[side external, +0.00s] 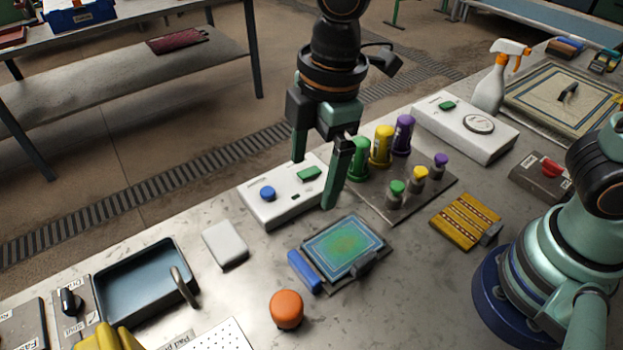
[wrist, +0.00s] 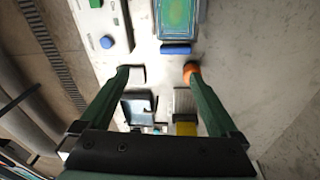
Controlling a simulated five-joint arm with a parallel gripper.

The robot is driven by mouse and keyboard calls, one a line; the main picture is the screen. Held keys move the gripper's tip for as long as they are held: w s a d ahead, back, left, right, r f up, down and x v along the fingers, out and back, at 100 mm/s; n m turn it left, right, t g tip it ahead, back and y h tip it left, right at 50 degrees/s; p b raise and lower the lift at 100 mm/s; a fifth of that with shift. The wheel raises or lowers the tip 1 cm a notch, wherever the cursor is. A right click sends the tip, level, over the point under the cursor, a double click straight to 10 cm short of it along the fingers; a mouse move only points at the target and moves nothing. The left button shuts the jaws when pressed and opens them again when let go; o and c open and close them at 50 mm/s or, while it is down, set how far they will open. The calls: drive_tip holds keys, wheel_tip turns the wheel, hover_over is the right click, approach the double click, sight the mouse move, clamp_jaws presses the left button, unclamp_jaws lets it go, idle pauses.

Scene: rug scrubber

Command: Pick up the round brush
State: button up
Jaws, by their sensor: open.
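The round brush (side external: 287,307) appears to be the orange, round-topped piece standing on the metal bench, front centre in the side view. Its underside is hidden. My gripper (side external: 316,182) is open and empty, pointing down above the bench, behind the brush and well above it. In the wrist view the open fingers (wrist: 157,70) spread wide, and the orange brush (wrist: 191,68) shows partly hidden behind the right fingertip.
A white block (side external: 225,245) and a dark basin (side external: 143,285) are to the left. A white button box (side external: 270,208) and several coloured bottles (side external: 381,147) stand near my gripper.

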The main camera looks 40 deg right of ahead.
sight(285, 303)
drive_tip(key=s+a+f+n+g+h, duration=0.1)
drive_tip(key=s+a+f+n, duration=0.55)
drive_tip(key=a, duration=0.35)
drive_tip(key=shift+n, duration=0.25)
drive_tip(key=f, duration=0.5)
drive_tip(key=shift+s+d+f, duration=0.1)
drive_tip(key=shift+d+f, duration=0.15)
drive_tip(key=shift+f, duration=0.1)
drive_tip(key=shift+w+f, duration=0.2)
drive_tip(key=shift+f, duration=2.5)
drive_tip(key=c, duration=1.5)
drive_tip(key=shift+a+r, duration=0.1)
drive_tip(key=shift+r, duration=0.05)
wheel_tip(285, 303, up, 20)
drive_tip(key=shift+f, duration=0.1)
